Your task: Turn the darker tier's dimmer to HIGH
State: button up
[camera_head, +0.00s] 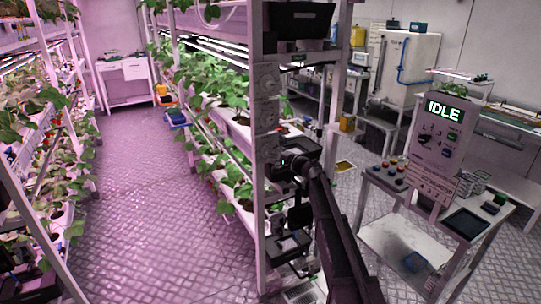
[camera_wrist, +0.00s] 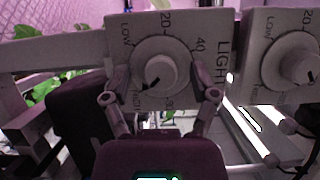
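A white dimmer box (camera_wrist: 190,24) marked LIGHT faces the wrist camera, with a round knob (camera_wrist: 158,66) on it. Its scale reads LOW at upper left, 20, 40 and what looks like HIGH at lower left. The knob's dark pointer mark sits at its lower left, towards that HIGH label. My gripper (camera_wrist: 163,88) is open, one finger on each side of this knob; I cannot tell whether they touch it. A second dimmer box (camera_wrist: 254,50) with its own knob (camera_wrist: 293,66) is at the right. In the head view, dimmer plates (camera_head: 267,82) are stacked on the rack post.
The plant rack (camera_head: 232,125) stands left of the post, with a metal-floored aisle (camera_head: 145,190) beside it. Another plant rack is at far left. A control stand (camera_head: 437,140) showing IDLE and a small table (camera_head: 405,240) are at right.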

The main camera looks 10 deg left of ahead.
jog(key=shift+d, duration=0.1)
jog(key=v, duration=1.1)
jog(key=shift+s+d, duration=0.3)
dwell(0.3)
jog(key=s+d+f+n+g+h+p, duration=0.1)
jog(key=s+d+f+n+g+h, duration=0.15)
jog(key=s+f, duration=0.4)
jog(key=s+d+f+n+g+h, duration=0.2)
jog(key=s+d+f+g+h, duration=0.15)
jog(key=s, duration=0.65)
jog(key=s+d+f+n+g+h+p, duration=0.15)
jog(key=s+f+h, duration=0.25)
jog(key=s, duration=0.4)
jog(key=s+d+f+g+h, duration=0.2)
jog(key=s+d+h, duration=0.3)
jog(key=s+d, duration=0.4)
jog(key=shift+s+n, duration=0.4)
jog(key=shift+s, duration=0.25)
